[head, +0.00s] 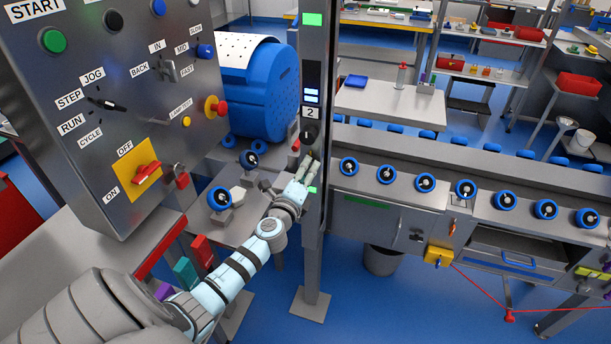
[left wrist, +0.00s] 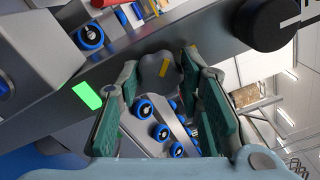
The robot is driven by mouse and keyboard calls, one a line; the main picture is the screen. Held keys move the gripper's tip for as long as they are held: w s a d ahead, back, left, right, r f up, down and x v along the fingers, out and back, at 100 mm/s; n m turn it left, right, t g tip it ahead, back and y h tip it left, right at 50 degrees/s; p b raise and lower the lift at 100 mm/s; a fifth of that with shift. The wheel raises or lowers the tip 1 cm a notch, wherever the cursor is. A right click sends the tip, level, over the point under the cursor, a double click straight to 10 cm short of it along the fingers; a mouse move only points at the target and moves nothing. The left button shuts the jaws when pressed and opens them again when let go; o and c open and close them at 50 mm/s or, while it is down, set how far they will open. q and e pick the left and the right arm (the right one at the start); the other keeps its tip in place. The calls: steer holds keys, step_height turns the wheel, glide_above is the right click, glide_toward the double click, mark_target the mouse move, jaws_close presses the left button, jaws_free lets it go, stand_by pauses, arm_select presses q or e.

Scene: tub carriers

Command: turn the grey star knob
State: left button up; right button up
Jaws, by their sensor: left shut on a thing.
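The grey star knob (left wrist: 160,70), with a yellow mark on its face, sits on the grey metal post (head: 314,75) in the left wrist view. My left gripper (head: 304,168) reaches the post below the number 2 label; its green-padded fingers also show in the left wrist view (left wrist: 161,76). The fingertips are on either side of the knob and shut on it. In the head view the knob is hidden or too small to make out behind the fingers. My right gripper is not in view.
A black round knob (head: 309,134) with a white mark is on the post just above my gripper. A control panel (head: 90,130) stands at left. A row of blue-rimmed rollers (head: 425,182) lines the conveyor at right. A blue drum (head: 262,95) is behind.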

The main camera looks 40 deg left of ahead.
arm_select(q)
steer(key=n+b, duration=0.2)
steer(key=n, duration=0.2)
steer(key=shift+f, duration=0.15)
steer(key=shift+n+b, duration=0.65)
steer(key=shift+n, duration=1.25)
steer(key=o, duration=1.2)
steer(key=shift+c, duration=0.2)
steer(key=v, duration=1.2)
